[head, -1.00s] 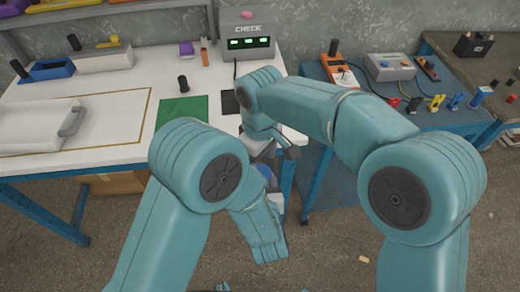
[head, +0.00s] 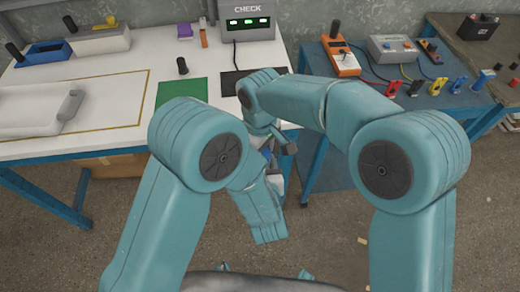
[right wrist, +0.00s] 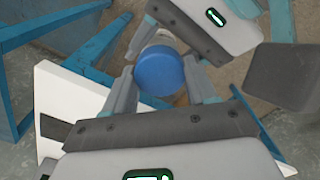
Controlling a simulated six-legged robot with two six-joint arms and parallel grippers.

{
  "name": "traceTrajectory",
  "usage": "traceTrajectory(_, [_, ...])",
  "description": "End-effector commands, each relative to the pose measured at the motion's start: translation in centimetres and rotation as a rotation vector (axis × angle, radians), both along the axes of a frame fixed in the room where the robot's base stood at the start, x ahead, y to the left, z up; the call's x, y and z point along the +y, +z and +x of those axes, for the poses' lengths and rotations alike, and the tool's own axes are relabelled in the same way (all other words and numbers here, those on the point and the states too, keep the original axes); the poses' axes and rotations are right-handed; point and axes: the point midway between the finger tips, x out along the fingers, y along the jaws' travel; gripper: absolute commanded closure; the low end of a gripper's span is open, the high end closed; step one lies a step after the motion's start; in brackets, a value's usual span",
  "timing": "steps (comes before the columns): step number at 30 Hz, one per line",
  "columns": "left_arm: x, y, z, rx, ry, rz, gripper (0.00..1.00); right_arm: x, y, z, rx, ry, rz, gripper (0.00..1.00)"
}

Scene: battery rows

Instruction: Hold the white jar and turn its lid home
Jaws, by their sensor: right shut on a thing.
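The white jar (right wrist: 162,38) with its blue lid (right wrist: 160,71) shows between both grippers in the right wrist view. My right gripper (right wrist: 160,80) has its fingers on either side of the lid and is shut on it. My left gripper (right wrist: 168,45) comes from the opposite side with its fingers around the jar's body, shut on it. Whether the lid sits fully down cannot be told.
A white table (head: 110,60) with a green mat (head: 183,93), a dark cylinder (head: 182,66) and a CHECK box (head: 246,22) stands ahead. A blue table (head: 430,107) with an orange meter (head: 340,57) stands to the right.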

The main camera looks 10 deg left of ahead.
Motion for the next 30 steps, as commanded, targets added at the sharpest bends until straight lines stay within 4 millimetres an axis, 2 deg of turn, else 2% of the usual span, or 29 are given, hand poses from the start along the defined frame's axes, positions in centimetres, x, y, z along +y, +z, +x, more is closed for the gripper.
traceTrajectory(2, [0.01, 0.01, -0.01, 0.0, 0.0, 0.0, 1.0, -0.02, 0.03, 0.05, -0.001, -0.066, 0.0, 0.8])
traceTrajectory(5, [0.02, 0.01, -0.01, 0.0, 0.001, 0.0, 1.0, -0.03, 0.02, 0.06, -0.001, -0.259, 0.0, 0.8])
traceTrajectory(12, [0.02, 0.0, -0.01, 0.0, 0.001, 0.0, 1.0, -0.08, 0.0, 0.08, -0.001, -0.892, 0.001, 0.8])
traceTrajectory(18, [0.03, -0.01, -0.02, 0.0, 0.001, 0.0, 1.0, -0.12, -0.02, 0.08, -0.001, -1.304, 0.001, 0.8])
traceTrajectory(23, [0.04, -0.01, -0.02, 0.001, 0.001, 0.0, 1.0, -0.12, -0.02, 0.08, -0.001, -1.303, 0.001, 0.8])
traceTrajectory(24, [0.04, -0.01, -0.02, 0.001, 0.001, 0.0, 1.0, -0.12, -0.01, 0.08, -0.001, -1.302, 0.001, 0.31])
traceTrajectory(25, [0.04, -0.01, -0.02, 0.001, 0.001, 0.0, 1.0, -0.12, -0.01, 0.08, -0.001, -1.302, 0.001, 0.21])
traceTrajectory(26, [0.04, -0.01, -0.02, 0.0, 0.001, 0.0, 1.0, -0.12, -0.02, 0.08, -0.001, -1.302, 0.001, 0.18])
traceTrajectory(30, [0.02, 0.0, -0.01, 0.0, 0.001, 0.0, 1.0, -0.1, -0.02, 0.07, 0.0, -1.301, 0.001, 0.18])
